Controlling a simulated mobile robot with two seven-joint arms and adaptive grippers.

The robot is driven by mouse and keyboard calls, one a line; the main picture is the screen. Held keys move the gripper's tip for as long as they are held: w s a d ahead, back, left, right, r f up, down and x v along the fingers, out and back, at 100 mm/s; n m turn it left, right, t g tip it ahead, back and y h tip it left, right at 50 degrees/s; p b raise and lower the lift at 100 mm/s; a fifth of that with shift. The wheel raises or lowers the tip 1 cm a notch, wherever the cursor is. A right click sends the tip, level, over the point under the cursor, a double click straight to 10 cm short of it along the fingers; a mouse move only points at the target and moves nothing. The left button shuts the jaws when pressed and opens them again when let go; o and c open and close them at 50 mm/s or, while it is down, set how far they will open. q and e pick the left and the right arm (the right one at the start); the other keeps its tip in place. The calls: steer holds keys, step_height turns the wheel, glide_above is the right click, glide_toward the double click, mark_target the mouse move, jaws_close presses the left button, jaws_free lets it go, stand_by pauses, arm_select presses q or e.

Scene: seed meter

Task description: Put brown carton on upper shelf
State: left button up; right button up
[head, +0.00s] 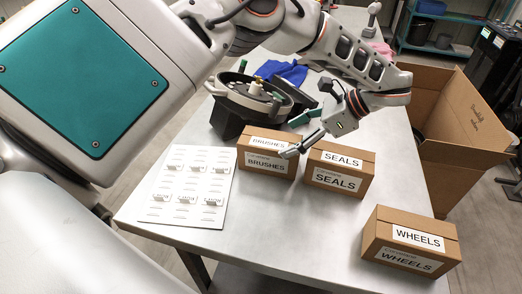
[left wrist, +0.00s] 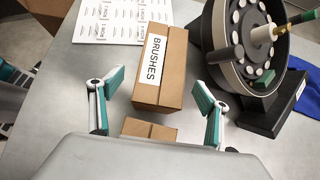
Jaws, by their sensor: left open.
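Three small brown cartons stand on the grey table (head: 290,215): the BRUSHES carton (head: 268,170), the SEALS carton (head: 338,188) and the WHEELS carton (head: 382,245). A large open brown carton (head: 450,150) stands beyond the table's right edge. My left gripper (head: 287,138) is open and empty above the BRUSHES and SEALS cartons. In the left wrist view the BRUSHES carton (left wrist: 172,60) lies ahead between the open fingers (left wrist: 160,85). Part of another carton (left wrist: 150,130) shows nearer the camera. A teal-edged shelf unit (head: 440,16) stands at the back right. My right gripper is out of view.
A dark round seed meter (head: 240,92) stands behind the BRUSHES carton, with blue cloth (head: 284,71) beyond. A white board with small labelled parts (head: 187,190) lies at left. The table front between board and WHEELS carton is clear.

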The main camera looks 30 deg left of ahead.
mark_target(278, 141)
arm_select(q)
steer(key=shift+a+f, duration=0.1)
steer(key=shift+a, duration=0.1)
steer(key=shift+x, duration=1)
steer(key=p+x, duration=0.1)
steer(key=x, duration=0.3)
steer(key=shift+a+f+p, duration=0.15)
steer(key=shift+a+p, duration=0.15)
steer(key=shift+a, duration=0.1)
steer(key=shift+a+f, duration=0.25)
steer(key=shift+f, duration=0.05)
steer(key=c, duration=1.6)
steer(key=shift+r, duration=0.1)
steer(key=shift+c, duration=0.9)
